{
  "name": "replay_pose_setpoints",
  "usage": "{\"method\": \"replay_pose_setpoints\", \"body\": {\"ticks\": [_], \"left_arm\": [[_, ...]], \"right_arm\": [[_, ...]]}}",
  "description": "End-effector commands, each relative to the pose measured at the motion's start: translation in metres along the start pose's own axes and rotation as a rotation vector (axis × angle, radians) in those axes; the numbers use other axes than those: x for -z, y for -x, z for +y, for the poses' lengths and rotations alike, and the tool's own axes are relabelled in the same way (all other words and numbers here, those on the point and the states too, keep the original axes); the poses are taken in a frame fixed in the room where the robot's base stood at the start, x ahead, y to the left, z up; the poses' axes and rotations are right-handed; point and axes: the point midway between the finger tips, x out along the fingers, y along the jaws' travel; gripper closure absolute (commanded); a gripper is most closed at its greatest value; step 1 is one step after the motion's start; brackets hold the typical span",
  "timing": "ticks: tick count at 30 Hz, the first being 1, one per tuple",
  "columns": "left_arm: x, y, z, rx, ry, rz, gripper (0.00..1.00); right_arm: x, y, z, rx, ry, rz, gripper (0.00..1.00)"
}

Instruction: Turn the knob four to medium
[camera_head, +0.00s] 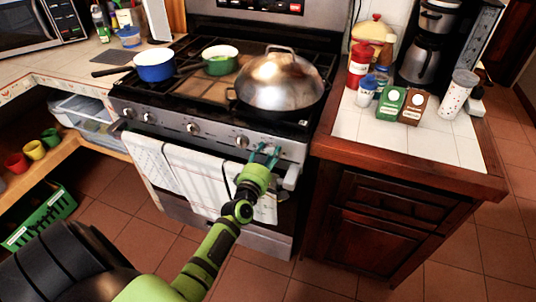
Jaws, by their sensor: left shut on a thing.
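The stove's front panel (215,133) carries a row of round silver knobs. One knob (242,141) shows just left of my left gripper (266,154). The gripper is at the right end of the panel, its teal fingers shut on the rightmost knob there, which they mostly hide. I cannot read the knob's marking or its angle. My green left arm reaches up from the bottom left. My right gripper is not in view.
A towel (180,168) hangs over the oven handle (291,176), close below the gripper. A domed-lid pan (279,80), a blue pot (154,66) and a green pot (219,61) stand on the stove. A wooden cabinet (375,225) stands to the right. The floor in front is clear.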

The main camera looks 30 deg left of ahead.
Motion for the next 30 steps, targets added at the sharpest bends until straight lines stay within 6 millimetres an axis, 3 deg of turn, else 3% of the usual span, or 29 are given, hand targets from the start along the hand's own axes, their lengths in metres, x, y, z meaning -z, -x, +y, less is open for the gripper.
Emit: {"method": "replay_pose_setpoints", "body": {"ticks": [1,2,3,13,17,20,30], "left_arm": [[0.0027,-0.0015,0.0047,-0.011,-0.001,0.006,0.46],[0.0027,-0.0015,0.0046,-0.011,-0.002,0.006,0.34],[0.0025,-0.0014,0.0043,-0.010,-0.002,0.006,0.31],[0.0008,-0.0004,0.0015,-0.003,-0.010,0.002,0.31],[0.0006,-0.0003,0.0020,-0.002,-0.100,0.002,0.31],[0.0004,-0.0003,0.0023,-0.001,-0.257,0.001,0.31],[-0.0002,-0.0002,-0.0006,-0.001,-1.045,0.003,0.31]], "right_arm": [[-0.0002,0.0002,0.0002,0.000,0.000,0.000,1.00],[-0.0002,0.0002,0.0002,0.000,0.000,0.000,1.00],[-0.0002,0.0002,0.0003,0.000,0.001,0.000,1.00],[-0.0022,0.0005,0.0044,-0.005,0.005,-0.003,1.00],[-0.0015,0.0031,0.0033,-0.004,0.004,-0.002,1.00],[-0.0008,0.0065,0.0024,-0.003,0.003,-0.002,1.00],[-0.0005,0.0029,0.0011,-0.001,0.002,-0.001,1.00]]}}
